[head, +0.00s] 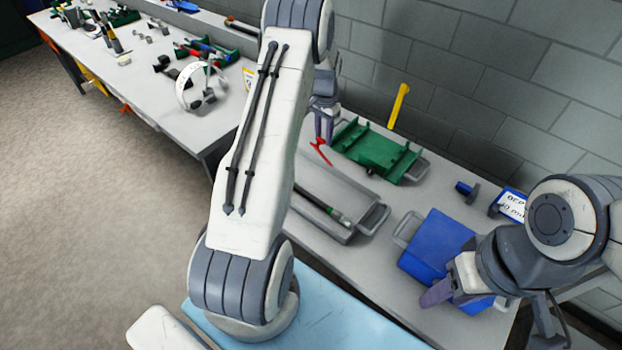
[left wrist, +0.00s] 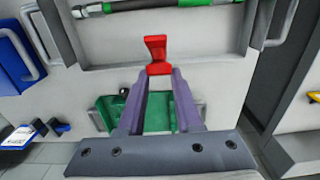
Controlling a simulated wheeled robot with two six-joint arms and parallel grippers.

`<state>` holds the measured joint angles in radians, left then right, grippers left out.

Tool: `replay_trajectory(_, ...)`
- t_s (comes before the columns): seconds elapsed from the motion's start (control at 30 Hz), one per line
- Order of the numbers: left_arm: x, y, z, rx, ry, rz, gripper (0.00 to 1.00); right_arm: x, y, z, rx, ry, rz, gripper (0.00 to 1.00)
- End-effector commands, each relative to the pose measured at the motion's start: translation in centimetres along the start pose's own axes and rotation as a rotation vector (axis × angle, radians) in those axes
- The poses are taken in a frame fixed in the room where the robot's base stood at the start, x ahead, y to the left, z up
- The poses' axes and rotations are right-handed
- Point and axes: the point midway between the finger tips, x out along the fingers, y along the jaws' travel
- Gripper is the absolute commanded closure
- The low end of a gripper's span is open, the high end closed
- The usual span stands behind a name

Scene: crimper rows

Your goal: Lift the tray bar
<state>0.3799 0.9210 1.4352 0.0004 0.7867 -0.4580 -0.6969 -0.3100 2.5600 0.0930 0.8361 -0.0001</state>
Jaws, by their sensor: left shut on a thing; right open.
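My left gripper (head: 322,138) is shut on a small red piece (head: 320,152). In the left wrist view the red piece (left wrist: 157,55) is flared at its ends and sits between the fingertips (left wrist: 158,76). It is over the bench between a grey tray (head: 362,225) and a green ribbed holder (head: 375,150). I cannot tell whether it touches the bench. The grey tray holds a dark hose with green fittings (head: 325,208). My left arm hides part of this tray in the head view. My right gripper (head: 447,295) is open, over a blue bin (head: 440,240).
A yellow upright piece (head: 398,106) stands behind the green holder. A blue clamp-like part (head: 467,191) and a labelled sign (head: 511,205) are at the back right. Another bench (head: 140,75) with loose tools and headphones is at the left. The wall bounds the back.

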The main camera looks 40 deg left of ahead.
Motion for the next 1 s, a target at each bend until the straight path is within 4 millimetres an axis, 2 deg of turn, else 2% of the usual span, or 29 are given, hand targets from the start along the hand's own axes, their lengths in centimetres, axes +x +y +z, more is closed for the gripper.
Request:
replay_trajectory(0.47, -0.4, -0.1, -0.7, 0.001, 0.004, -0.003, 0.93, -0.2, 0.0, 0.0, 0.000, 0.000, 0.000, 0.50)
replay_trajectory(0.8, -0.4, -0.1, -3.0, 0.000, 0.005, -0.003, 0.95, -0.3, 0.0, 0.0, 0.000, 0.000, 0.000, 0.50)
replay_trajectory(0.83, -0.4, -0.1, -3.2, 0.000, 0.006, -0.003, 1.00, -0.3, 0.0, 0.0, 0.000, 0.000, 0.000, 0.50)
replay_trajectory(1.0, -0.3, -0.1, -4.5, 0.001, 0.005, -0.003, 1.00, -0.3, 0.0, 0.0, 0.000, 0.000, 0.000, 0.50)
